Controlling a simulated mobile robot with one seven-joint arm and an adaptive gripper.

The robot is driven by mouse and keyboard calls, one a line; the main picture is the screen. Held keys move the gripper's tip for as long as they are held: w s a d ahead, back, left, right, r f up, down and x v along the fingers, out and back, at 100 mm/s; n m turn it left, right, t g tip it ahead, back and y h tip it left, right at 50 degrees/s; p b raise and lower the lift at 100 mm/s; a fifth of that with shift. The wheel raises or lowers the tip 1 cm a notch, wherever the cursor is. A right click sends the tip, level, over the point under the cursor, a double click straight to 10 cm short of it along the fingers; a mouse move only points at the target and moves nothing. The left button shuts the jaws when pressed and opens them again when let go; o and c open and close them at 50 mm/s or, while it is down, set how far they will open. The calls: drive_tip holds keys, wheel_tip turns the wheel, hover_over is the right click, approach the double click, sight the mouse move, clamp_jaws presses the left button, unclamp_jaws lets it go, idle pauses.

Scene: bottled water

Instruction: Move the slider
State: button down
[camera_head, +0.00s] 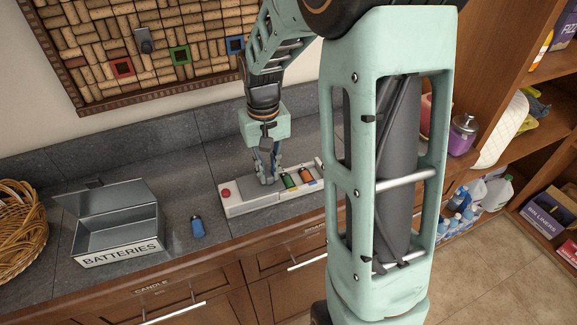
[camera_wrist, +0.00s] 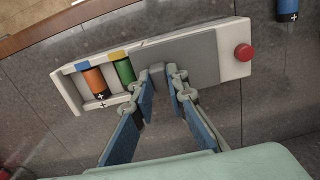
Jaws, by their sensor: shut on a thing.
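A white device (camera_head: 240,210) with a red button lies on the dark counter; it also fills the upper middle of the wrist view (camera_wrist: 235,68). Its grey sliding cover (camera_wrist: 200,58) sits between the red button (camera_wrist: 243,52) and an open bay. The bay holds an orange battery (camera_wrist: 95,80) and a green battery (camera_wrist: 124,72). My gripper (camera_head: 266,180) points down at the device. In the wrist view my gripper (camera_wrist: 165,76) has its fingertips at the battery-side end of the cover, shut on the slider. The fingers hide most of the gripped part.
An open metal box (camera_head: 117,240) labelled BATTERIES stands left on the counter. A blue battery (camera_head: 197,228) lies between box and device. A wicker basket (camera_head: 20,225) is at the far left. Wooden shelves (camera_head: 500,80) with bottles stand at the right.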

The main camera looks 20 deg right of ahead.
drive_tip(key=shift+a, duration=0.4)
drive_tip(key=c, duration=1.9)
unclamp_jaws()
wheel_tip(320, 180, up, 12)
drive_tip(key=shift+r, duration=0.1)
drive_tip(key=shift+d, duration=0.1)
